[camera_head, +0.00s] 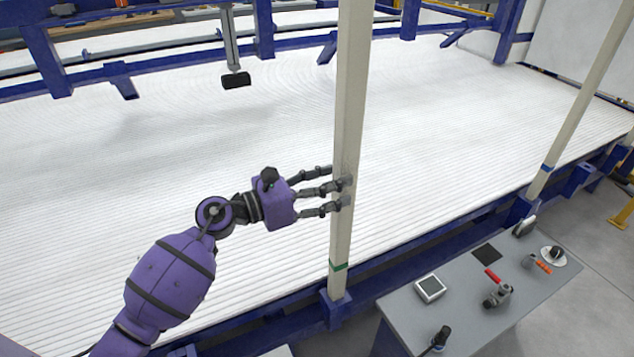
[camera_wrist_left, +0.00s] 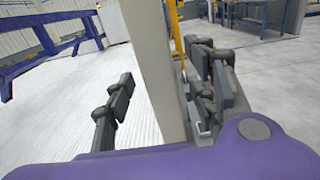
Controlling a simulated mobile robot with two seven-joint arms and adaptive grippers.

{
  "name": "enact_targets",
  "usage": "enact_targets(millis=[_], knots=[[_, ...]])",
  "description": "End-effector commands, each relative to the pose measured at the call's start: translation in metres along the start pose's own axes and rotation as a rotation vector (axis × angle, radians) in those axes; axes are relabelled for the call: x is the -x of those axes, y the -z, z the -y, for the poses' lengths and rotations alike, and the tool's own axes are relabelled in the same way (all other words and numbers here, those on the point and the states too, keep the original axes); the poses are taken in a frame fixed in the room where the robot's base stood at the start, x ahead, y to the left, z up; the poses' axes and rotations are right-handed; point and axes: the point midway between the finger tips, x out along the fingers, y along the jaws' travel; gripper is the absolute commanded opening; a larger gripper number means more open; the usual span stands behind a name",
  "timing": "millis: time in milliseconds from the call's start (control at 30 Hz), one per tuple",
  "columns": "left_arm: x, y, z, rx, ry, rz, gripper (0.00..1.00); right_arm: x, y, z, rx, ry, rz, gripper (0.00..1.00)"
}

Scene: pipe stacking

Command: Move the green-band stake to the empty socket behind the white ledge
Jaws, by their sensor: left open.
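The green-band stake (camera_head: 350,110) is a tall cream post with a green band near its foot. It stands upright in a blue socket (camera_head: 336,308) at the near edge of the white bed. My left gripper (camera_head: 338,188) is open at the stake, above the band. In the left wrist view, the stake (camera_wrist_left: 150,65) rises between the spread fingers; I cannot tell whether they touch it. My right gripper is not in view. I cannot make out for certain which place is the empty socket behind the white ledge.
A blue-band stake (camera_head: 580,100) stands at the right. A grey table (camera_head: 455,320) with several small tools is at the lower right. Blue frame beams (camera_head: 150,75) run along the far side, with a hanging dark-ended bar (camera_head: 235,79). The ribbed white bed (camera_head: 180,150) is clear.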

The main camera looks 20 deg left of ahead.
Motion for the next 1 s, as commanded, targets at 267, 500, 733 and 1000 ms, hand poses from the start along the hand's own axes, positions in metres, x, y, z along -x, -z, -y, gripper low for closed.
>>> enact_targets(millis=[267,500,733,1000], knots=[[-0.032,-0.002,0.0,0.002,-0.001,0.002,0.52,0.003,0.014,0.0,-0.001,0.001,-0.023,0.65],[-0.035,0.0,0.0,0.001,-0.001,0.001,0.52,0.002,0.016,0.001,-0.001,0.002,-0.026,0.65],[-0.035,0.0,0.0,0.002,-0.001,0.001,0.34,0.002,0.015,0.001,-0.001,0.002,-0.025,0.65],[-0.035,0.0,0.0,0.002,-0.001,0.001,0.0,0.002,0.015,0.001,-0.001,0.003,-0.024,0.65]])
